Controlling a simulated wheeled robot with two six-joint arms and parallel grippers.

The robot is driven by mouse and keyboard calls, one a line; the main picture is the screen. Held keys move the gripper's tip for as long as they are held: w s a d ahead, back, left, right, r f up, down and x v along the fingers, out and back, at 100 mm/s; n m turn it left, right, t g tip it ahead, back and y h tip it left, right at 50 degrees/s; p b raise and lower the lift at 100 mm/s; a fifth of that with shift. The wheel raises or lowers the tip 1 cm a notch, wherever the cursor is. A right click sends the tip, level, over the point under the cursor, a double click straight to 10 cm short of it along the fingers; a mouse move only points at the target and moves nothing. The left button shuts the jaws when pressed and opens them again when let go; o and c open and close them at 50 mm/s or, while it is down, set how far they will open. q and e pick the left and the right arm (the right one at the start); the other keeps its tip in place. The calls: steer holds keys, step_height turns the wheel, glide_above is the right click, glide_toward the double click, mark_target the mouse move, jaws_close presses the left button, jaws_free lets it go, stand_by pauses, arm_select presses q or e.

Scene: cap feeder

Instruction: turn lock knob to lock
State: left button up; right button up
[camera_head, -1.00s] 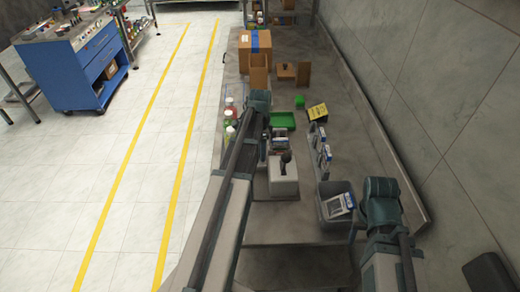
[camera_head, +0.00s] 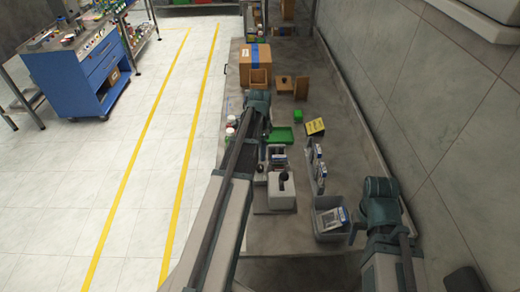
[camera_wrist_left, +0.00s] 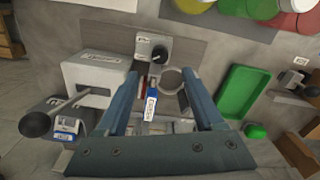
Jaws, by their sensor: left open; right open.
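The black lock knob (camera_wrist_left: 158,54) sits on a pale labelled plate at the upper middle of the left wrist view. In the head view I cannot make it out clearly beside my left arm. My left gripper (camera_wrist_left: 162,73) is open, its two fingers pointing toward the knob, with nothing held. The fingertips look short of the knob; I cannot tell the exact gap. My right gripper (camera_head: 356,232) is small and partly hidden beside the grey bin in the head view, away from the knob.
A white box (camera_head: 282,191) with a black ball-ended lever stands close by; the box also shows in the left wrist view (camera_wrist_left: 95,74). A green tray (camera_head: 281,134), a grey bin (camera_head: 327,228) and a cardboard box (camera_head: 254,62) are on the bench. A round ring (camera_wrist_left: 172,80) lies near the fingers.

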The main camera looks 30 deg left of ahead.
arm_select(q)
step_height(320, 180, up, 5)
steer(key=p, duration=0.3)
steer(key=shift+f+p, duration=0.1)
steer(key=shift+p, duration=0.2)
arm_select(e)
step_height(320, 180, up, 5)
steer(key=shift+f, duration=0.1)
arm_select(q)
steer(key=s+d+f+b, duration=0.1)
steer(key=s+d, duration=0.1)
steer(key=d, duration=0.4)
steer(key=s+d+f+n+b, duration=0.1)
steer(key=s+d, duration=0.1)
steer(key=d, duration=0.4)
steer(key=s+d+f+n+b, duration=0.1)
steer(key=s+d, duration=0.1)
steer(key=d, duration=0.3)
steer(key=shift+s+d+f+y, duration=0.2)
steer(key=shift+d+f+y, duration=0.1)
steer(key=shift+d, duration=0.1)
steer(key=s+d+f+n+b, duration=0.2)
steer(key=s+d+b, duration=0.1)
steer(key=s+d, duration=0.7)
steer(key=shift+s+d+f+n+y, duration=0.2)
steer(key=shift+s+d+n+y, duration=0.15)
steer(key=shift+d, duration=0.9)
arm_select(e)
step_height(320, 180, down, 6)
